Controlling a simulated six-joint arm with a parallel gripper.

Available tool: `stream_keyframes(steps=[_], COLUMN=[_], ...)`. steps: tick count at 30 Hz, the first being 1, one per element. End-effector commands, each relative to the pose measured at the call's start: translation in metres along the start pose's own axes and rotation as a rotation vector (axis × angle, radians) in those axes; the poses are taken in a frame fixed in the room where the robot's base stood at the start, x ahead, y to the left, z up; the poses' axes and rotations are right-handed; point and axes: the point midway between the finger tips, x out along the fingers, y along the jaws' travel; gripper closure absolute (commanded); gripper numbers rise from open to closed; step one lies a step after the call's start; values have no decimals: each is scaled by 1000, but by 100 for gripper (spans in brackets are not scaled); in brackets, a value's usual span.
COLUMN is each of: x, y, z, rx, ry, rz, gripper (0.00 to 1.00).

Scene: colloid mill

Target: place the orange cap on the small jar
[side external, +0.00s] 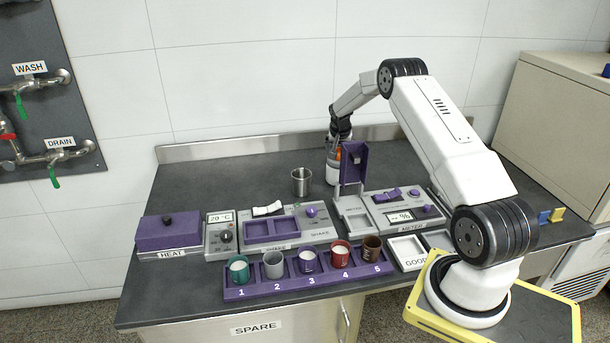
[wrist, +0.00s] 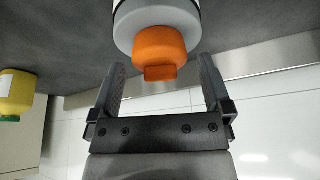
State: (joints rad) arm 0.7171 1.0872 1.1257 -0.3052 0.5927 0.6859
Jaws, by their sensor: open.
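The orange cap (wrist: 160,50) is on the end of a white-grey jar (wrist: 157,19) in the wrist view, which looks upside down. I cannot tell whether it is screwed tight. In the side view the orange (side external: 338,154) shows just under my gripper, with the white jar (side external: 332,173) standing at the back of the counter. My gripper (wrist: 162,68) is open, with one finger on each side of the cap; I cannot tell whether either touches it. In the side view my gripper (side external: 340,138) is small and dark above the jar, partly hiding the cap.
A purple upright stand (side external: 353,163) is close to the jar's right. A steel cup (side external: 301,181) stands to its left. A purple rack (side external: 305,276) with several numbered cups lies along the front. A yellow container (wrist: 14,92) with green shows in the wrist view. The back-left counter is clear.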

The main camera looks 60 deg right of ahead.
Motion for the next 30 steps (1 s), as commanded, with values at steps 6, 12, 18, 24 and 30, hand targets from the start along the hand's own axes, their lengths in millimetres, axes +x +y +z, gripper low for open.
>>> stream_keyframes(steps=[6, 12, 18, 24, 30], x=[-18, -41, -67, -92, -110], y=[-1, 0, 0, 0, -1], z=[-1, -1, 0, 0, 0], rx=[0, 0, 0, 0, 0], ry=[2, 2, 2, 2, 1], rz=[-1, 0, 0, 0, 1], gripper=[0, 0, 0, 0, 0])
